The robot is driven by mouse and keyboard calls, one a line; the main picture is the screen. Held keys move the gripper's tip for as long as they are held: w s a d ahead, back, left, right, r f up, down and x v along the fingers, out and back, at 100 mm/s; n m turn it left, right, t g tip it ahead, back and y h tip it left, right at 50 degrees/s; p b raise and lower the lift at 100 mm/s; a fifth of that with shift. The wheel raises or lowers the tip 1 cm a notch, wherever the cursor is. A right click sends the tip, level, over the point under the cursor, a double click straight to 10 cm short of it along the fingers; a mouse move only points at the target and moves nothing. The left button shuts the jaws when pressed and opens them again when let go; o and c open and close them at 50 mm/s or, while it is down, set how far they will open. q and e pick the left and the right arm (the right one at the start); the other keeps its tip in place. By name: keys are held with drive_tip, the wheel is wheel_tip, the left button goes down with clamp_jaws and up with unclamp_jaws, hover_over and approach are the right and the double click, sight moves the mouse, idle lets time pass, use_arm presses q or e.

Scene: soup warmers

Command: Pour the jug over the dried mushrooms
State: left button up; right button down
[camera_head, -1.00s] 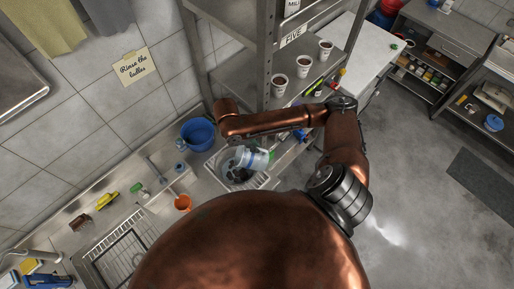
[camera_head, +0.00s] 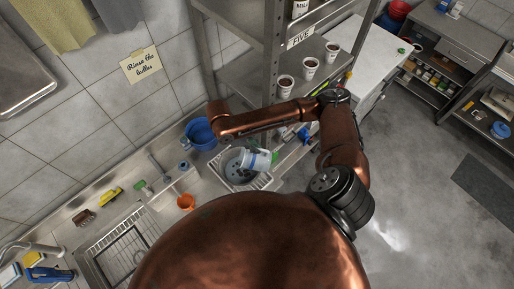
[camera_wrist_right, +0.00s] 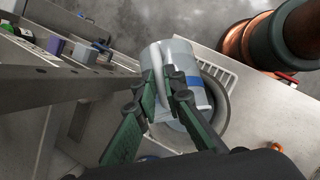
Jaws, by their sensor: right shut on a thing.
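The pale jug (camera_head: 257,160) with a blue band is over the right side of a grey bowl (camera_head: 230,166) in the head view. It looks tilted. Dark spots show in the bowl; I cannot tell the dried mushrooms apart. In the right wrist view the jug (camera_wrist_right: 188,70) covers most of the bowl (camera_wrist_right: 221,108). My right gripper (camera_wrist_right: 166,84) has its green fingers closed around the jug's handle. In the head view only a green bit of the right gripper (camera_head: 275,156) shows beside the jug. I cannot see any liquid stream. My left gripper is not in view.
The bowl stands in a white rack (camera_head: 262,183) at the counter's end. A blue bucket (camera_head: 201,133) and an orange cup (camera_head: 186,202) are close by. A metal shelf post (camera_head: 271,75) and paper cups (camera_head: 285,83) are beside my right arm.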

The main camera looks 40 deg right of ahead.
idle(0.4)
drive_tip(key=shift+w+a+f+g+h, duration=0.25)
drive_tip(key=shift+w+a+g+h, duration=0.15)
drive_tip(key=shift+w+a, duration=0.15)
idle(0.4)
drive_tip(key=shift+w+a+r+g+h, duration=0.3)
drive_tip(key=shift+w+a+g+h, duration=0.1)
drive_tip(key=shift+w+a, duration=0.15)
drive_tip(key=shift+w+a+r+g+h, duration=0.2)
drive_tip(key=shift+w+a+g+h, duration=0.2)
drive_tip(key=shift+w+a+h, duration=0.15)
drive_tip(key=shift+s+d, duration=0.1)
drive_tip(key=shift+d, duration=0.05)
idle(0.5)
